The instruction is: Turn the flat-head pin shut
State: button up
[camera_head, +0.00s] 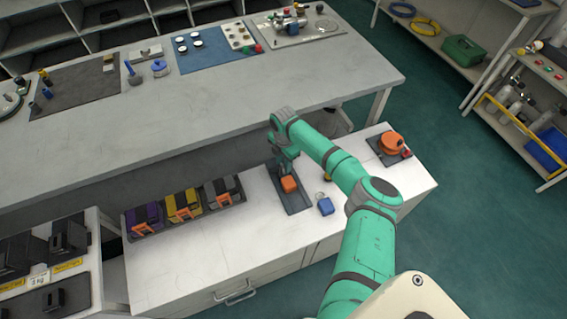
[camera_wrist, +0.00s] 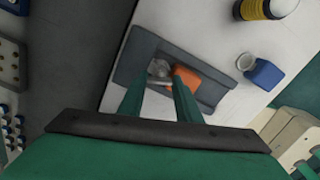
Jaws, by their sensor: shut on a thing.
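The flat-head pin (camera_wrist: 158,69) shows in the wrist view as a small grey metal piece on a dark grey plate (camera_wrist: 140,52). An orange block (camera_wrist: 187,76) sits just right of it on the same plate. My gripper (camera_wrist: 157,82) reaches down to the pin with its two green fingers around it, shut on it. In the head view my gripper (camera_head: 284,163) is over the far end of the plate (camera_head: 296,206), just behind the orange block (camera_head: 289,184). The pin is hidden there by the gripper, and its turn angle cannot be told.
A blue block (camera_head: 325,206) stands right of the plate. An orange round fitting (camera_head: 391,143) sits at the counter's right end. Purple, yellow and grey units in a tray (camera_head: 150,234) stand at left. A long grey bench (camera_head: 180,120) runs behind. The counter's front is clear.

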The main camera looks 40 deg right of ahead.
jog(key=m, duration=0.3)
jog(key=shift+a+m, duration=0.2)
jog(key=shift+m, duration=0.1)
jog(key=m, duration=0.4)
jog(key=shift+m, duration=0.3)
jog(key=m, duration=0.5)
jog(key=shift+d, duration=0.1)
jog(key=m, duration=0.7)
jog(key=shift+w+r+m, duration=0.1)
jog(key=shift+m, duration=0.2)
jog(key=m, duration=0.6)
jog(key=shift+w+r, duration=0.1)
jog(key=m, duration=0.7)
jog(key=shift+m, duration=0.3)
jog(key=m, duration=0.3)
jog(key=shift+d+r+m, duration=0.1)
jog(key=shift+m, duration=0.3)
jog(key=m, duration=1)
jog(key=shift+m, duration=2.3)
jog(key=shift+w, duration=0.15)
